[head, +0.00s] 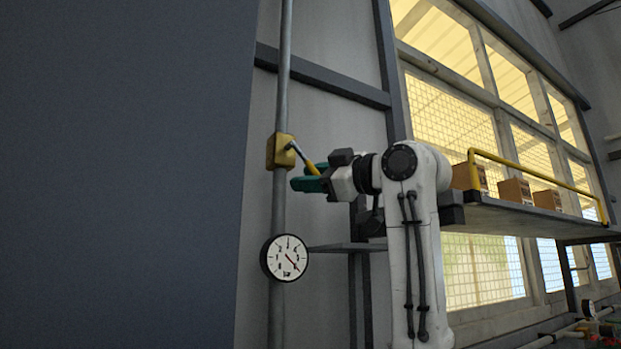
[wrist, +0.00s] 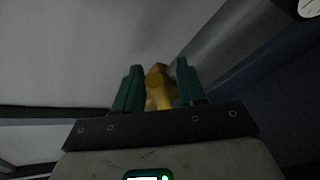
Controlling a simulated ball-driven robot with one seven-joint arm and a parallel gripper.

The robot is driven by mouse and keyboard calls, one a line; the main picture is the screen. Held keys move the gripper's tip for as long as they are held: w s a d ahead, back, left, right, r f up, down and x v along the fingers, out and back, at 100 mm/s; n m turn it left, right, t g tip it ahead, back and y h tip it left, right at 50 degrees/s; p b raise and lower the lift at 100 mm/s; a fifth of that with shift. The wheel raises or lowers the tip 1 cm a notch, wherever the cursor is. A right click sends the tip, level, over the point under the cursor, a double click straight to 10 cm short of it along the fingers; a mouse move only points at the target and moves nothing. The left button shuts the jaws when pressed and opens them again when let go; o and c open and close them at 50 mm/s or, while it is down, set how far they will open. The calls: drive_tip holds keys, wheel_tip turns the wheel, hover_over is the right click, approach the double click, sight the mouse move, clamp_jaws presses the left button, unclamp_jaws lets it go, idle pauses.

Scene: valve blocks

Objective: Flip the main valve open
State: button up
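The main valve (head: 280,151) is a yellow block on a vertical grey pipe, left of centre in the head view. Its lever has a grey shaft and a yellow grip (head: 310,167), which slants down to the right from the block. My gripper (head: 311,177), with teal fingers, is at the grip's lower end. In the wrist view, the yellow lever grip (wrist: 158,92) lies between the two teal fingers (wrist: 159,85). The fingers stand apart, with narrow gaps beside the grip; contact is not clear. The finger surfaces facing the grip are partly hidden.
A round dial gauge (head: 285,257) sits on the pipe below the valve. A grey wall panel (head: 120,170) fills the left side. A shelf (head: 530,218) with boxes and a yellow rail (head: 535,179) is at right, behind my arm.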

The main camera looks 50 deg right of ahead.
drive_tip(key=shift+s, duration=0.1)
drive_tip(key=s+d+f+b, duration=0.1)
drive_tip(key=s+b, duration=0.2)
drive_tip(key=s, duration=0.7)
drive_tip(key=shift+s+d+f, duration=0.15)
drive_tip(key=shift+s+f, duration=0.05)
drive_tip(key=shift+f, duration=0.1)
drive_tip(key=shift+c, duration=0.3)
